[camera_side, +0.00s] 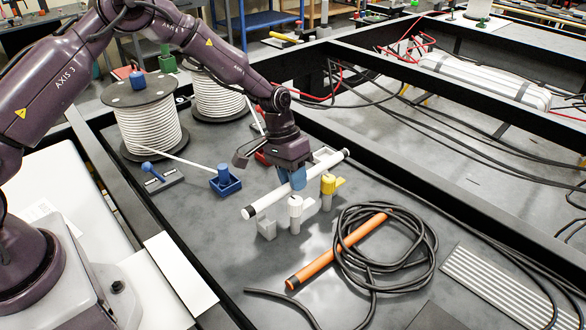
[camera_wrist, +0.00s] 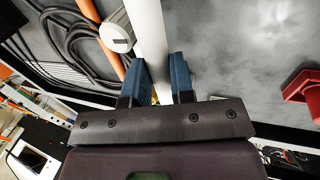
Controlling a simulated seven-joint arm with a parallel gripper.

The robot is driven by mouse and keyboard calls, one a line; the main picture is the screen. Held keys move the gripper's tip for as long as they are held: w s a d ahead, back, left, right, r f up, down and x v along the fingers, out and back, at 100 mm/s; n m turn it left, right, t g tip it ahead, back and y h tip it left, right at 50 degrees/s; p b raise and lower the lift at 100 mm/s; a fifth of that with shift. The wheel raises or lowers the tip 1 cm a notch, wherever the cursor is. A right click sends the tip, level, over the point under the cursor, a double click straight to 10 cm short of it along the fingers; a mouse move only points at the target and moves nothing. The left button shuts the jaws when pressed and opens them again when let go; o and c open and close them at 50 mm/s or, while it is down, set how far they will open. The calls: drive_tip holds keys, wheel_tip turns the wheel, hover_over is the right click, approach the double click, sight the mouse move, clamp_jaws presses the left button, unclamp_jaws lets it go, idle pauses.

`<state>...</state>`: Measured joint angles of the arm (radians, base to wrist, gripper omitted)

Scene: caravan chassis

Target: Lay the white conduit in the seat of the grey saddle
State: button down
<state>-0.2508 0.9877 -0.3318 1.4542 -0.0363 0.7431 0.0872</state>
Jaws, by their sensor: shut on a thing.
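My gripper (camera_side: 298,180) is shut on the white conduit (camera_side: 262,206), a long tube with black end bands. Its blue fingers grip it near the middle, and it slants from lower left to upper right. In the wrist view the conduit (camera_wrist: 150,40) runs between the fingers (camera_wrist: 160,80). The grey saddle (camera_side: 267,229) appears as pale grey blocks on the deck below the conduit's near half, beside a white-capped post (camera_side: 295,208). The cap also shows in the wrist view (camera_wrist: 117,38), beside the conduit. The saddle's seat is not clear. The conduit appears to be above the deck.
A yellow fitting (camera_side: 328,186) stands just right of the conduit. An orange tube (camera_side: 335,250) and a coiled black cable (camera_side: 425,245) lie in front. A blue fitting (camera_side: 224,182) and cable reels (camera_side: 150,130) stand left. A red fitting (camera_wrist: 303,88) shows in the wrist view.

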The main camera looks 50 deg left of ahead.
drive_tip(key=shift+f, duration=2.45)
drive_tip(key=shift+f, duration=0.2)
drive_tip(key=c, duration=0.9)
unclamp_jaws()
drive_tip(key=shift+d, duration=0.1)
drive_tip(key=shift+s, duration=0.1)
drive_tip(key=shift+r, duration=0.1)
